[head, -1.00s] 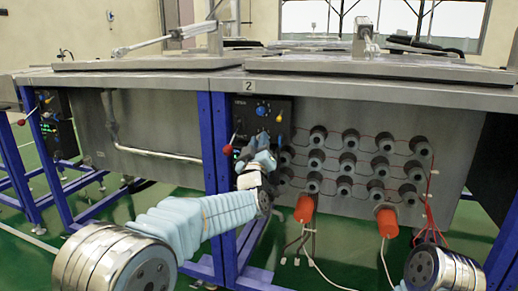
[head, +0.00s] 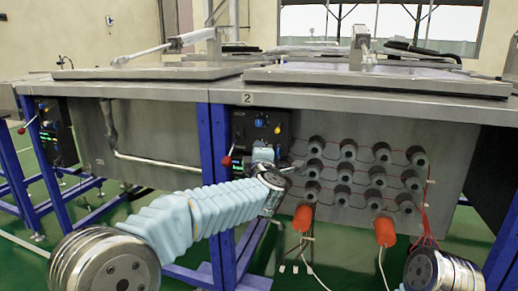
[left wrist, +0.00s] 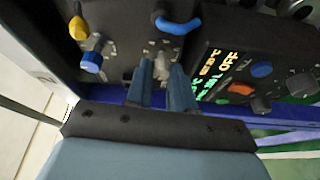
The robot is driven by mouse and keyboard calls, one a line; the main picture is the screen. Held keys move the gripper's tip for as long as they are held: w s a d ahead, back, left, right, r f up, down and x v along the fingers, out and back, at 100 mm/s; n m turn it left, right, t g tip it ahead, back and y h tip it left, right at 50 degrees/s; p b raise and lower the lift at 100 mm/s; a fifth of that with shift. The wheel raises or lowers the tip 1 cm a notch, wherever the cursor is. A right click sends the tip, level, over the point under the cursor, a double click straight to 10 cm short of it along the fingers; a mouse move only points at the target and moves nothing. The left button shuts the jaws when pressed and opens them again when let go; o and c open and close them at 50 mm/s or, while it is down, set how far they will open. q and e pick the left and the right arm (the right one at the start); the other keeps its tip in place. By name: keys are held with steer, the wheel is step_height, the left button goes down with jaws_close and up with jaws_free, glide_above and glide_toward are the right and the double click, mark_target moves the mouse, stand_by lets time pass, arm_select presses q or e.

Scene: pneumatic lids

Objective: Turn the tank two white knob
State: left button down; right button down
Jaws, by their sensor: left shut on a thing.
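The black control panel (head: 242,126) of tank two hangs under the table edge, below the label 2 (head: 248,98). My left gripper (head: 262,153) is at the panel's lower part and hides some of it. In the left wrist view, the fingers of my left gripper (left wrist: 167,88) are close together around a small whitish knob (left wrist: 163,66), shut on it. The fingers cover part of the knob, so its exact angle is hard to tell. My right gripper is out of view; only part of my right arm shows at bottom right.
A blue handle (left wrist: 178,25), a yellow handle (left wrist: 78,28) and a blue knob (left wrist: 91,62) sit near the fingers. A lit display (left wrist: 215,68) is to their right. A red-ball lever (head: 227,160), blue legs and several dark cylinders (head: 347,148) surround the panel.

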arm_select(q)
steer(key=shift+r+n+g+p, duration=0.1)
steer(key=shift+n+g+p, duration=0.6)
steer(key=shift+n, duration=0.55)
steer(key=shift+r+n+g+p, duration=0.1)
steer(key=shift+n+g+p, duration=0.3)
steer(key=shift+n+p, duration=0.65)
steer(key=shift+f+n, duration=0.1)
steer(key=shift+n, duration=0.2)
steer(key=c, duration=1)
jaws_free()
steer(key=shift+a, duration=0.1)
steer(key=s, duration=0.4)
steer(key=s+r+b, duration=0.1)
steer(key=s, duration=0.4)
steer(key=s+r, duration=0.1)
steer(key=s, duration=0.3)
steer(key=shift+s+d+r, duration=0.15)
steer(key=shift+s+d, duration=0.15)
steer(key=shift+d, duration=0.05)
